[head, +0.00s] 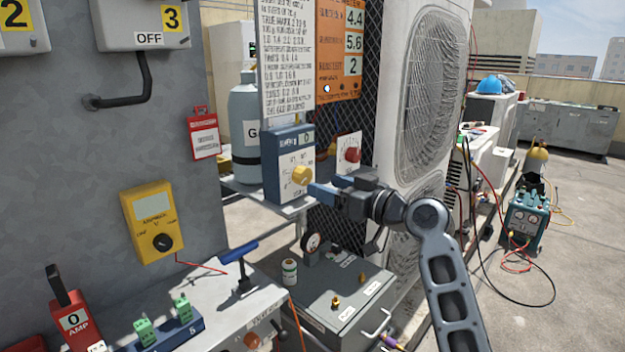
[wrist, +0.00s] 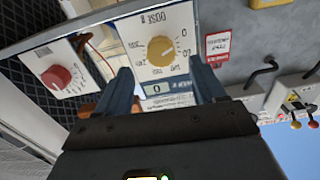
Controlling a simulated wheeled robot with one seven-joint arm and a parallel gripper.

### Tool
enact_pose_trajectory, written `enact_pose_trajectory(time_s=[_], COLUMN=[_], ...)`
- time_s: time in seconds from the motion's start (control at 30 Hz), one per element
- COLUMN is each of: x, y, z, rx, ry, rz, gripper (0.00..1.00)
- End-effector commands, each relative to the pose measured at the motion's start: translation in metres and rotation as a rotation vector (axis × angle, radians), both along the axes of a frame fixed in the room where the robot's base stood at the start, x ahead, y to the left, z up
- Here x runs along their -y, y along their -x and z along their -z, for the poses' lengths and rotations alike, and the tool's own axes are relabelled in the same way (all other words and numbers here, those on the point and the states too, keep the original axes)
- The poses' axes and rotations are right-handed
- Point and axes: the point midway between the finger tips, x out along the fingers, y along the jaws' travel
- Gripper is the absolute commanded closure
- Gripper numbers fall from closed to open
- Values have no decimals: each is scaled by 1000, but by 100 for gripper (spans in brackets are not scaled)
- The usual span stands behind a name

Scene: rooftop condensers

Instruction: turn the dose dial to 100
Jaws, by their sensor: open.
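The dose dial (head: 302,175) is a yellow knob on the white face of a blue box (head: 273,165) on a shelf. In the wrist view the dial (wrist: 161,51) appears upside down, with scale marks around it. A small display (wrist: 157,88) on the box reads 0. My gripper (head: 318,190) is open and empty, just in front of the box's face. In the wrist view its two fingers (wrist: 162,70) stand apart on either side of the dial's lower part, with no clear contact. The exact gap to the dial is hard to tell.
A second box with a red knob (head: 352,154) stands to the right of the dose box. A grey gas cylinder (head: 244,115) is behind it. A mesh panel (head: 335,225) and a condenser (head: 425,90) stand close by my arm. A grey case (head: 345,295) lies below.

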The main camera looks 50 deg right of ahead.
Motion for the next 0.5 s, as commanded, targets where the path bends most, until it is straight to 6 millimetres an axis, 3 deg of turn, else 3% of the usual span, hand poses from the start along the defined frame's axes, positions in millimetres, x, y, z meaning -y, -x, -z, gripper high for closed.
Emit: enact_pose_trajectory(time_s=[0.23, 0.5], x=[-2, -2], y=[-37, -50], z=[-1, 0], rx=[-1, -1], ry=[-1, -1], rz=[-2, 1], gripper=[31, 31])
